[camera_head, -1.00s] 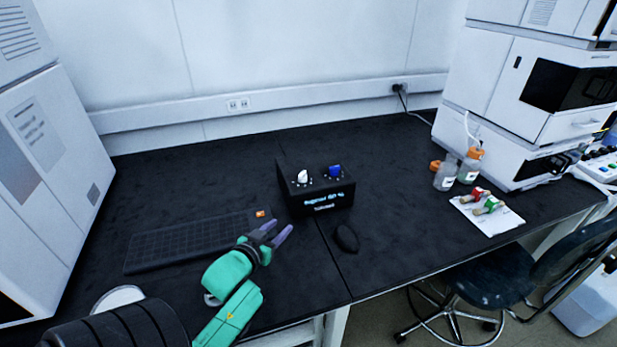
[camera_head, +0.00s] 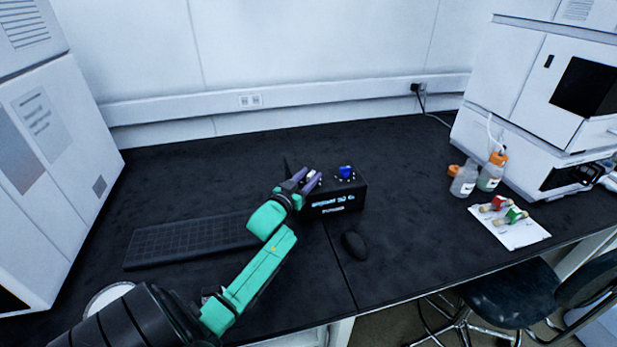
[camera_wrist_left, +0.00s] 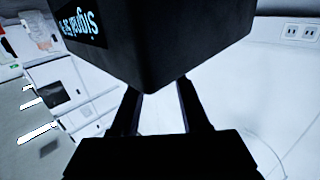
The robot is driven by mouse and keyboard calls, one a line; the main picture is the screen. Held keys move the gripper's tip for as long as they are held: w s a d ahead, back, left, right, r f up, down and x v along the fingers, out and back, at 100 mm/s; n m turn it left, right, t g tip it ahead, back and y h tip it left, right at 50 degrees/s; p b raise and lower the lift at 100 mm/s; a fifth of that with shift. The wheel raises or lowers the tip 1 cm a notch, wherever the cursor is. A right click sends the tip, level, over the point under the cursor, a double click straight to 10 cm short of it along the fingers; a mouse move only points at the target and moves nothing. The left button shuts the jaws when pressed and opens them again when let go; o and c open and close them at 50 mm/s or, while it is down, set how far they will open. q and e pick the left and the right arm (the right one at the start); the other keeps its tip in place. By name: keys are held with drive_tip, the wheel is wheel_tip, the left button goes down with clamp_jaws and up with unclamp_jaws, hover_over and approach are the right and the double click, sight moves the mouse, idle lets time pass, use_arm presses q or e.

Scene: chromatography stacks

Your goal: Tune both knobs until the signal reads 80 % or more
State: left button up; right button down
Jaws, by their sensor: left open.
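A black box (camera_head: 349,197) stands on the dark bench with two knobs on top and a lit blue signal display (camera_head: 333,201) on its front. The display's number is too blurred to read surely. The blue knob (camera_head: 345,172) is clear at the right. The white knob (camera_head: 310,173) is mostly hidden by my left gripper (camera_head: 307,179), which is open at the box's left end. In the left wrist view, the box (camera_wrist_left: 185,40) fills the top middle, close beyond my spread fingers (camera_wrist_left: 158,90); no knob shows there. My right gripper is out of view.
A black keyboard (camera_head: 190,240) lies left of the box, and a mouse (camera_head: 354,245) lies in front. Orange-capped bottles (camera_head: 463,180) and a white sheet (camera_head: 519,236) with red and green items are at the right. The bench behind the box is clear.

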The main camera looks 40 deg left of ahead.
use_arm(q)
clamp_jaws()
drive_tip(key=shift+m+h, duration=0.4)
drive_tip(key=shift+h, duration=0.1)
drive_tip(key=shift+a+h, duration=0.1)
drive_tip(key=shift+h, duration=0.4)
drive_tip(key=shift+a+f+m+h+b, duration=0.15)
drive_tip(key=shift+m+h+b, duration=0.15)
drive_tip(key=shift+m+h, duration=0.6)
drive_tip(key=m+h+b, duration=0.1)
drive_tip(key=h+b, duration=0.1)
drive_tip(key=b, duration=0.2)
drive_tip(key=m+g+h+b, duration=0.1)
drive_tip(key=m+h+b, duration=0.1)
drive_tip(key=h+b, duration=0.1)
drive_tip(key=m+g+h+b, duration=0.1)
drive_tip(key=m+h+b, duration=0.1)
drive_tip(key=b, duration=0.3)
drive_tip(key=shift+w+a+f+h+b, duration=0.15)
drive_tip(key=shift+a+h+b, duration=0.25)
drive_tip(key=shift+h, duration=0.2)
drive_tip(key=shift+m+g+h+b, duration=0.3)
drive_tip(key=shift+m+h+b, duration=0.1)
drive_tip(key=shift+b, duration=0.2)
drive_tip(key=shift+r+m+h+b, duration=0.3)
drive_tip(key=shift+h+b, duration=0.1)
